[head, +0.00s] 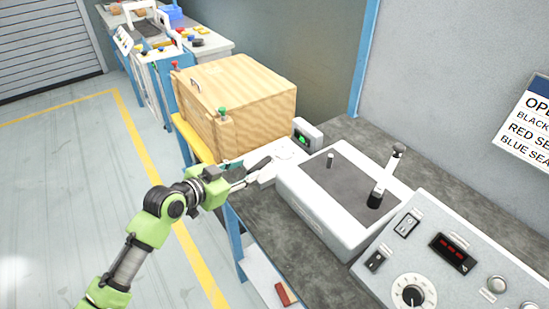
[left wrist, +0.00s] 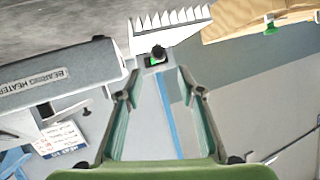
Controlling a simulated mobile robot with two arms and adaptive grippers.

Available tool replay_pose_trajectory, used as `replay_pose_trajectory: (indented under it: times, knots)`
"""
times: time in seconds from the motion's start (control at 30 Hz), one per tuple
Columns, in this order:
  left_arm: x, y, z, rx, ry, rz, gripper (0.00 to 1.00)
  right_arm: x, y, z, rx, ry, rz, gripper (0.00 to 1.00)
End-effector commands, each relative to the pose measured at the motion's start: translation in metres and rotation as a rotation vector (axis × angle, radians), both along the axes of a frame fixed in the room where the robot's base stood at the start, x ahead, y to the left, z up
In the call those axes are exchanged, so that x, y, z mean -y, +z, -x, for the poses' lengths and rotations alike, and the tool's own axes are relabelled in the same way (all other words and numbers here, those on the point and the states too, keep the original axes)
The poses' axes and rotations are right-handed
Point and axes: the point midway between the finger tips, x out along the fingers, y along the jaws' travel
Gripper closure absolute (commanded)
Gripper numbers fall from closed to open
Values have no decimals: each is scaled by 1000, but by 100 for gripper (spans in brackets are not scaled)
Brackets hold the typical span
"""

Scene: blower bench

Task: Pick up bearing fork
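I cannot pick out the bearing fork for certain in either view. My left gripper (head: 252,172) reaches over the bench's left edge, in front of the wooden crate and left of the grey bearing heater (head: 312,207). In the left wrist view the gripper (left wrist: 160,93) has its two fingers spread wide with nothing between them. Beyond the fingertips is a white finned piece (left wrist: 172,27), with a black knob (left wrist: 158,51) in front of it. The labelled heater (left wrist: 60,78) lies left of the fingers. My right gripper is not in view.
The wooden crate (head: 232,98) stands behind my gripper. A small box with a green light (head: 303,138) sits beside the heater. The control panel (head: 450,262) fills the right front. A red-brown block (head: 285,294) lies on the lower shelf. The floor at left is clear.

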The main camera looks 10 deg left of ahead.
Motion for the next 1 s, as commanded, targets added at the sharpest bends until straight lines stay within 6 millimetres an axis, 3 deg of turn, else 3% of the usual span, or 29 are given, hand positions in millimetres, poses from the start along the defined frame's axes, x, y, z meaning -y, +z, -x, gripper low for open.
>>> replay_pose_trajectory:
  times: [0.13,0.33,1.0]
  knots:
    - [13,-9,-25,0,1,4,65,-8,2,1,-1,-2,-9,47]
    - [20,-19,-44,0,2,1,65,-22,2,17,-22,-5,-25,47]
    - [42,-42,-89,0,3,1,65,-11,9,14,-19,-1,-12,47]
